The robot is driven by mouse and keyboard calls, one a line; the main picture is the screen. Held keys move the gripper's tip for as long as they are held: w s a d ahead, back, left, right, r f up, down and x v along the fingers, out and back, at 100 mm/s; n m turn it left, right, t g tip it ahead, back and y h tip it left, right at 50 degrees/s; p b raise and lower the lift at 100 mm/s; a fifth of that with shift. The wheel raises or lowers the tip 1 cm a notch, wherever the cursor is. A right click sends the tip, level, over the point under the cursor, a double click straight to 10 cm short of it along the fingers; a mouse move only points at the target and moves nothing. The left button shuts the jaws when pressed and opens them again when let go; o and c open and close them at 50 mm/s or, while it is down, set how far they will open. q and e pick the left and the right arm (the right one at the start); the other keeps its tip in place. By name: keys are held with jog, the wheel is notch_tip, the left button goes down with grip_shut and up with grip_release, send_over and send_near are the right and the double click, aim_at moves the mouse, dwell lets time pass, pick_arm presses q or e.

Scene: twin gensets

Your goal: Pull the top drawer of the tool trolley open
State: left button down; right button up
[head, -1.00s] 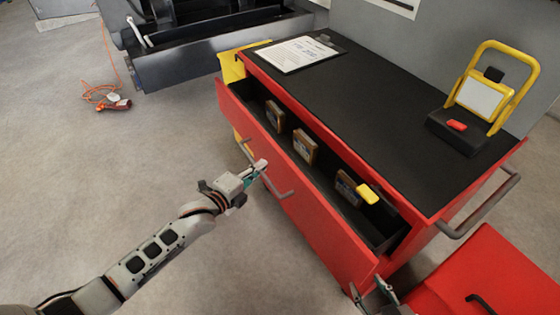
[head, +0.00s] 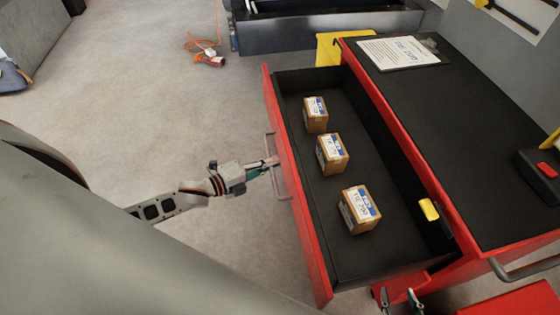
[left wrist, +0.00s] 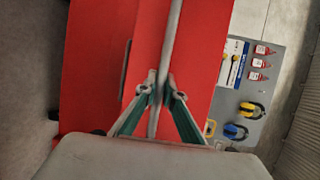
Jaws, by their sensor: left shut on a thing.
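The red tool trolley (head: 455,150) stands on the right in the head view. Its top drawer (head: 300,210) is pulled well out to the left, and its dark inside shows. My left gripper (head: 268,167) is at the grey bar handle (head: 279,185) on the drawer's front. In the left wrist view, the fingers of my left gripper (left wrist: 160,92) are closed on the handle bar (left wrist: 169,50), which runs between them against the red front. My right gripper (head: 402,300) shows only in part at the bottom edge, near the trolley's front corner; its fingertips look apart and empty.
Several things lie in the drawer: three small brown boxes (head: 331,154) and a yellow item (head: 429,210) at its near end. A clipboard (head: 399,53) lies on the trolley top. An orange cable (head: 205,48) lies on the floor at the back. The floor left of the drawer is clear.

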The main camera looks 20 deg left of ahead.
pick_arm(q)
jog(key=shift+s+a, duration=0.1)
jog(key=shift+a, duration=0.05)
jog(key=c, duration=2.1)
grip_release()
jog(key=shift+c, duration=0.2)
jog(key=v, duration=1.2)
jog(key=s+d+f+n+g+y, duration=0.1)
jog(key=s+d+f+n, duration=0.3)
jog(key=n, duration=0.6)
jog(key=s+d+f+n+g+y, duration=0.2)
jog(key=s+d+f+n+y, duration=0.2)
jog(key=d+n, duration=0.4)
jog(key=s+f+n, duration=0.1)
jog(key=s+n, duration=0.1)
jog(key=n, duration=0.1)
jog(key=shift+d+y, duration=0.3)
